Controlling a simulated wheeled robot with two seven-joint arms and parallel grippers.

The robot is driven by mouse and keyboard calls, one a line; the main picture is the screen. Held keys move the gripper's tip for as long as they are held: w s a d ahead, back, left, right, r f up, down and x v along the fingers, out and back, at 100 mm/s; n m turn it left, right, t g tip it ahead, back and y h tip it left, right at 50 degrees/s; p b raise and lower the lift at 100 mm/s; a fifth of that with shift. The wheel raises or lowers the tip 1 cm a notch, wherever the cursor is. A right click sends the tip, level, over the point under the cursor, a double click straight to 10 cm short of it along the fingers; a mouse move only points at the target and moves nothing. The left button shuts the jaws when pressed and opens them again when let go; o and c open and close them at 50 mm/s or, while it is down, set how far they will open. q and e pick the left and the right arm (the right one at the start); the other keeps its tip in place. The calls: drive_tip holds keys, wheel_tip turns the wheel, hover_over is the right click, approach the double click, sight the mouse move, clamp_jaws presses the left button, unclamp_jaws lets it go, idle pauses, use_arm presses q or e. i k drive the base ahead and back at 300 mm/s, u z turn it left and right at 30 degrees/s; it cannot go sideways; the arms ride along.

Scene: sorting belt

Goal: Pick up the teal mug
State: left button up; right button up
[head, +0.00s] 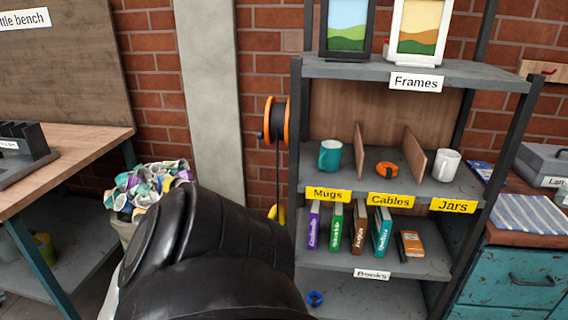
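The teal mug (330,156) stands upright on the middle shelf, in the left compartment above the yellow "Mugs" label (328,194). A wooden divider (360,150) is to its right. A large black part of my own arm fills the lower left and centre of the head view. Neither gripper's fingers can be seen. Nothing touches the mug.
An orange cable coil (387,168) and a white mug (446,165) share the shelf. Framed pictures (346,26) stand above, and several books (335,228) below. An orange reel (269,118) hangs left of the shelf unit. A full bin (122,228) stands by the workbench (75,160).

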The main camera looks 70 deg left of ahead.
sight(329, 159)
drive_tip(key=z, duration=0.05)
drive_tip(key=k, duration=0.1)
drive_tip(key=u, duration=1.65)
